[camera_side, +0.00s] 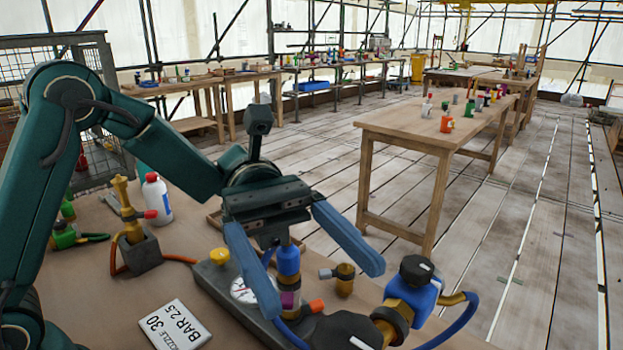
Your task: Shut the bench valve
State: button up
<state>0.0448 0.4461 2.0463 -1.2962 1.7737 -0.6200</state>
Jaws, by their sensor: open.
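My gripper (322,288) is open, its two long blue fingers spread and pointing down over the bench. A blue, purple and brass upright fitting (288,262) with an orange tip stands in the picture between the fingers; I cannot tell whether either finger touches it. A brass and blue valve-like fitting (422,292) with a black top knob stands to the right of the gripper, with a blue hose at its side. A yellow knob (219,256) and a round gauge (241,290) sit on a grey base plate at left. Which one is the bench valve is unclear.
A sign reading BAR 2.5 (174,326) lies at the bench front. A brass nozzle in a grey block (140,252), an orange hose and a white bottle (157,198) stand at left. Other tables are farther back.

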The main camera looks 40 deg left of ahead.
notch_tip(320, 180, up, 8)
jog(key=w+a+f+m+t+y, duration=0.1)
jog(key=a+f+m+t+y, duration=0.65)
jog(key=t+y, duration=0.2)
jog(key=w+a+r+m+t+y, duration=0.5)
jog(key=a+r+m+t+y, duration=0.2)
jog(key=a, duration=0.4)
jog(key=shift+a+r+t+y, duration=0.25)
jog(key=shift+r+t+y, duration=0.1)
jog(key=shift+t, duration=0.4)
jog(key=shift+m, duration=0.25)
jog(key=s+f+g, duration=0.2)
jog(key=s+f, duration=0.3)
jog(key=f, duration=0.4)
jog(key=s+f+n+g, duration=0.1)
jog(key=s+f+g, duration=0.2)
jog(key=s+f, duration=0.2)
notch_tip(320, 180, down, 4)
jog(key=shift+s+d+r+g, duration=0.1)
jog(key=shift+s+d+g, duration=0.2)
jog(key=shift+d, duration=0.1)
